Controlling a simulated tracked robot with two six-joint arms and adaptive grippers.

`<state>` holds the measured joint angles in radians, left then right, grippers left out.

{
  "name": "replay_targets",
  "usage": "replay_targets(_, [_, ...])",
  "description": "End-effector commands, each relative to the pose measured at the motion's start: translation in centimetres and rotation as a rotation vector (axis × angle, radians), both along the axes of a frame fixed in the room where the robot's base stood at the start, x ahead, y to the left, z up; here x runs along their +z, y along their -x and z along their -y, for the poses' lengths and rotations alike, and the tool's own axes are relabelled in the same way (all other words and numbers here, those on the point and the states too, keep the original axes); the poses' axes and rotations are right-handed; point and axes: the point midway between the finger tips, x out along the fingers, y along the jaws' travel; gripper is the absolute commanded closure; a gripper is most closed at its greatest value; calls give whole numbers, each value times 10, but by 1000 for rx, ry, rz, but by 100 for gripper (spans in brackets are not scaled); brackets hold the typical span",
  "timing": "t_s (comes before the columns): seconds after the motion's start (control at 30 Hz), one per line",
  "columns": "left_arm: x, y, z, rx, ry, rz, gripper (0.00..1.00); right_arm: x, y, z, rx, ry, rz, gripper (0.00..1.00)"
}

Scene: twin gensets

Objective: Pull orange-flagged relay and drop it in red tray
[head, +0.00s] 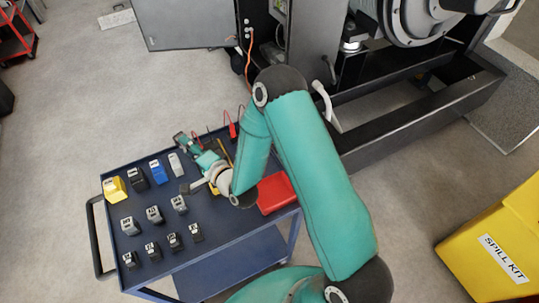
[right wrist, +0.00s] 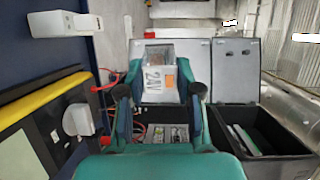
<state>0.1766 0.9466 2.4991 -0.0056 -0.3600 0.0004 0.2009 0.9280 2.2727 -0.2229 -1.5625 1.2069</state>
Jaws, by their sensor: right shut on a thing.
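My right gripper (head: 192,148) is over the far part of the blue cart (head: 240,225). In the right wrist view its two fingers (right wrist: 160,94) are shut on the sides of a clear-topped relay (right wrist: 159,73). The relay has a white "24V" label and a small orange flag mark. In the head view the relay is too small and covered to make out clearly. The red tray (head: 276,193) lies on the cart to the right of the gripper, partly hidden by my arm. My left gripper is not in view.
Several yellow, black, blue and grey blocks (head: 154,214) stand in rows on the cart's left side. Red and black leads (head: 231,124) lie at its back edge. An open genset cabinet (head: 300,40) stands behind. A yellow spill kit bin (head: 495,245) is at right.

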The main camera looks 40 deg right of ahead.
Motion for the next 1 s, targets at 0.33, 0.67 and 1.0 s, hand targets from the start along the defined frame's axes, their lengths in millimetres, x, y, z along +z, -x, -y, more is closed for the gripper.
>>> replay_targets(0.33, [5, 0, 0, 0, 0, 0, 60, -3, 0, -2, 196, 57, -361, 100])
replay_targets(0.67, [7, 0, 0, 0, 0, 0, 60, -4, 37, 13, 311, 163, -751, 100])
replay_targets(1.0, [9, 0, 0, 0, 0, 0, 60, -1, 58, 27, 316, 199, -911, 100])
